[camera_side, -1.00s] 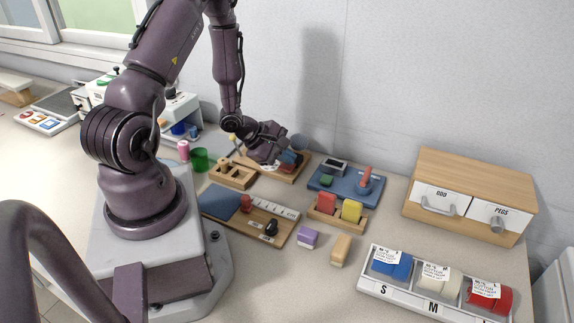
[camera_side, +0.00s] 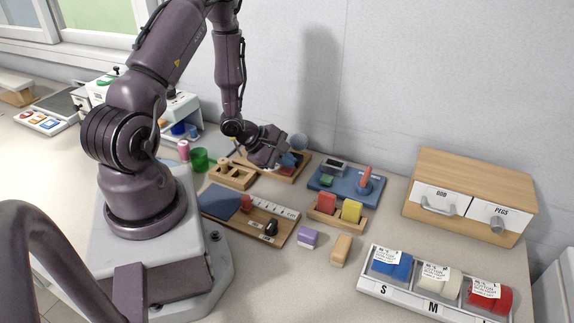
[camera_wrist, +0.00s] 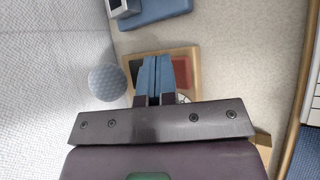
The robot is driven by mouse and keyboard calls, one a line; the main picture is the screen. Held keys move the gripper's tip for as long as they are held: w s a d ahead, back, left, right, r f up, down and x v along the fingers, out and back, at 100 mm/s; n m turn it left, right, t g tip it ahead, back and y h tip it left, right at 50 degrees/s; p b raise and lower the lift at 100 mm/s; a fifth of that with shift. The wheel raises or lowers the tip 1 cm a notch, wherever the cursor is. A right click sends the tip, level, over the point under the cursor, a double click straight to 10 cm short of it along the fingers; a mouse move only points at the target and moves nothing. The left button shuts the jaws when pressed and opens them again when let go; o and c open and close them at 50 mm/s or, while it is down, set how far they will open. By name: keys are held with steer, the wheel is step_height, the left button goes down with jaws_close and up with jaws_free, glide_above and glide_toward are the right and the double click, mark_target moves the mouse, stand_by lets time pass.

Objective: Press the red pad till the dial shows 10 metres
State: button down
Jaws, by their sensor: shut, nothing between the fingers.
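The wooden board (camera_wrist: 194,58) with the pads lies below my gripper (camera_wrist: 158,78). The red pad (camera_wrist: 182,70) shows just right of the blue fingertips in the wrist view, partly covered by them. A dark pad shows to their left. A sliver of the white dial (camera_wrist: 184,98) shows beside the fingers; the rest is hidden by my gripper, so its reading cannot be made out. In the side view my gripper (camera_side: 288,160) hangs over the same board (camera_side: 301,168). The fingers are together and hold nothing. Whether they touch the board cannot be told.
A grey-blue ball (camera_wrist: 107,82) sits by the wall, left of the board. A blue device (camera_side: 345,185) stands to the right, and a wooden block with holes (camera_side: 232,176) to the left. A rack with red and yellow blocks (camera_side: 325,217) is in front.

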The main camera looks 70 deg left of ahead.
mark_target(287, 169)
steer(key=shift+r, duration=1.1)
steer(key=shift+r, duration=2.5)
